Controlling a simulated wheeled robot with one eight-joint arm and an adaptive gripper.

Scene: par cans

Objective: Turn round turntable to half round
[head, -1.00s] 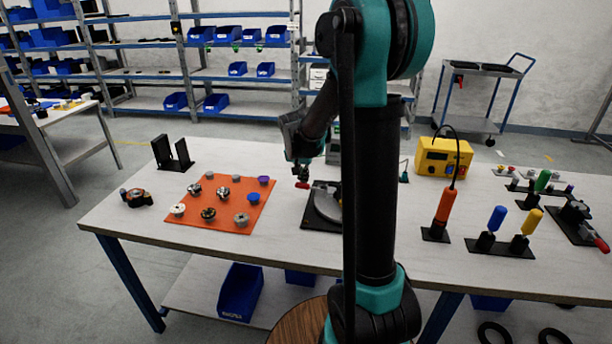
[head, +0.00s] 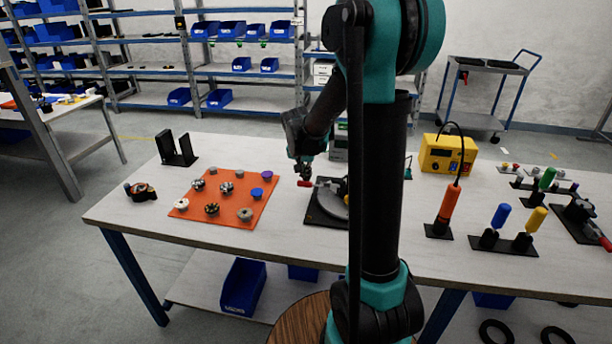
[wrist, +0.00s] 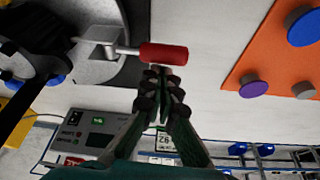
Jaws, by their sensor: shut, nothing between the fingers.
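The round turntable (head: 333,203) is a grey disc on a black base plate, partly hidden behind my arm in the head view. Its grey top also shows at the upper left of the wrist view (wrist: 92,68). A red handle (wrist: 163,54) on a metal rod sticks out from its side; in the head view the handle (head: 305,184) is at the turntable's left. My gripper (wrist: 163,72) is shut and empty, its fingertips right beside the red handle. In the head view my gripper (head: 305,176) is just above or behind the handle. I cannot tell whether they touch.
An orange mat (head: 262,207) with several knobs lies to the left. A black bracket (head: 176,150) stands behind it. A yellow box (head: 446,155) and an orange-handled tool (head: 447,207) stand to the right. Bare table lies between mat and turntable.

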